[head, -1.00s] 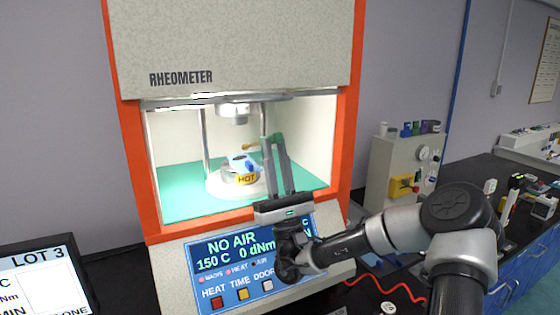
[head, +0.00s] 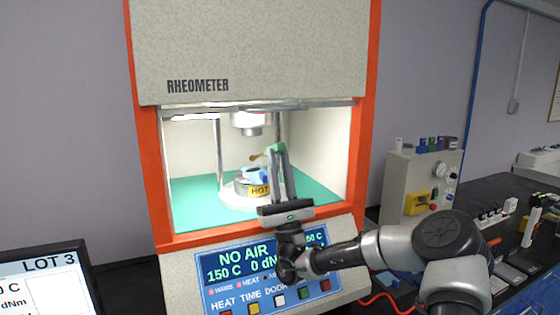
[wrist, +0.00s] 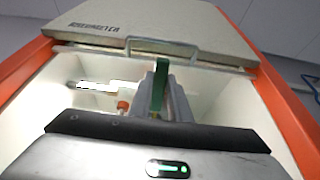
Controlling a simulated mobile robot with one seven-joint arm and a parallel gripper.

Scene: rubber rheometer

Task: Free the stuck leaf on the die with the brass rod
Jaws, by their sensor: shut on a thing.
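The die (head: 243,187) with a yellow HOT label (head: 260,190) stands on a round white base in the rheometer's open chamber. A blue piece (head: 254,173), which may be the leaf, lies on top of the die; its edges are too small to make out. My gripper (head: 278,152) reaches into the chamber at the right of the die, fingers pointing up. It is shut on the green handle of the brass rod (head: 262,155), whose brass end points left above the die. The green handle (wrist: 161,88) shows between the fingers in the wrist view. I cannot tell whether the rod touches the blue piece.
The upper platen (head: 249,121) hangs above the die between metal posts. Orange frame edges (head: 153,170) bound the opening, and the front panel (head: 265,270) reads NO AIR, 150 C, 0 dNm. A grey cabinet (head: 410,185) stands to the right. A LOT 3 screen (head: 45,285) is at lower left.

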